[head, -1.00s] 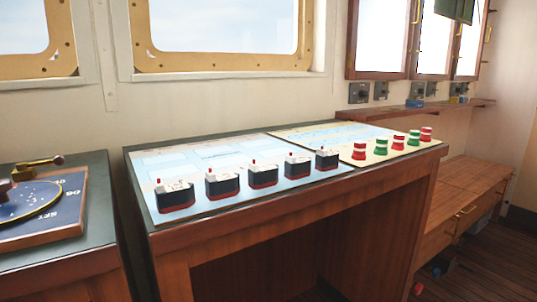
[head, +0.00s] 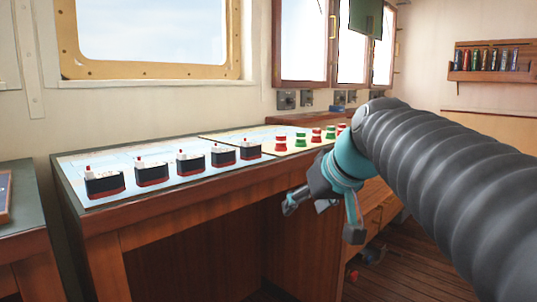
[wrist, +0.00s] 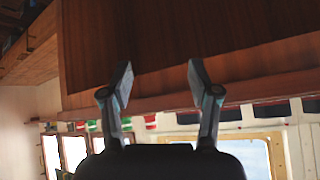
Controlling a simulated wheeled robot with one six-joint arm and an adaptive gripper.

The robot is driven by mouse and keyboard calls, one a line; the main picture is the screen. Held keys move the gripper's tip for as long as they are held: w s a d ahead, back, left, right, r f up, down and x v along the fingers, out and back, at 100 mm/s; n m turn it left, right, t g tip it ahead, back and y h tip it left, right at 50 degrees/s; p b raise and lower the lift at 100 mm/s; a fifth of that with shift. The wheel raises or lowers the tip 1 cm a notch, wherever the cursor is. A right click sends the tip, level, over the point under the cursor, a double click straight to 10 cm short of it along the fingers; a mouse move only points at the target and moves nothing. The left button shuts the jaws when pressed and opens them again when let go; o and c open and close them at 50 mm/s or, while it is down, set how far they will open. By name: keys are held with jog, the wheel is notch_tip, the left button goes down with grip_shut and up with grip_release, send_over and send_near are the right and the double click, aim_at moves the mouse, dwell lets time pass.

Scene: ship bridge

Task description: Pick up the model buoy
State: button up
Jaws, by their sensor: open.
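Several model buoys, red-and-white and green-and-white, stand in a row on the yellowish chart at the far right of the table; the nearest is a red one (head: 281,144), with a green one (head: 300,139) beside it. They also show small and upside down in the wrist view, a red buoy (wrist: 150,122) among them. My gripper (head: 322,220) is open and empty, in front of the table's front edge and lower than its top. In the wrist view its two fingers (wrist: 162,84) are apart, with the wooden table side behind them. It touches no buoy.
Several model ships (head: 152,173) stand on the blue chart left of the buoys. The chart table (head: 150,213) has a raised wooden front edge. A wooden cabinet lies beyond my arm at right. Small objects (head: 372,252) lie on the floor by it.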

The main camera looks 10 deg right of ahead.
aim_at(281, 137)
jog(key=w+d+r+n+t+y+b, duration=0.3)
jog(key=w+d+r, duration=0.1)
jog(key=w+r, duration=0.9)
jog(key=shift+n, duration=0.3)
jog(key=x, duration=0.4)
jog(key=r+x, duration=0.1)
jog(key=x, duration=0.2)
jog(key=shift+w+d+b, duration=0.1)
jog(key=shift+w+b, duration=0.15)
jog(key=shift+b, duration=0.15)
jog(key=shift+d+x, duration=0.2)
jog(key=shift+x, duration=1.2)
jog(key=shift+d+x, duration=0.2)
jog(key=shift+x, duration=1.2)
jog(key=shift+w+f, duration=0.1)
jog(key=shift+f, duration=0.05)
jog(key=c, duration=1)
jog(key=shift+c, duration=0.2)
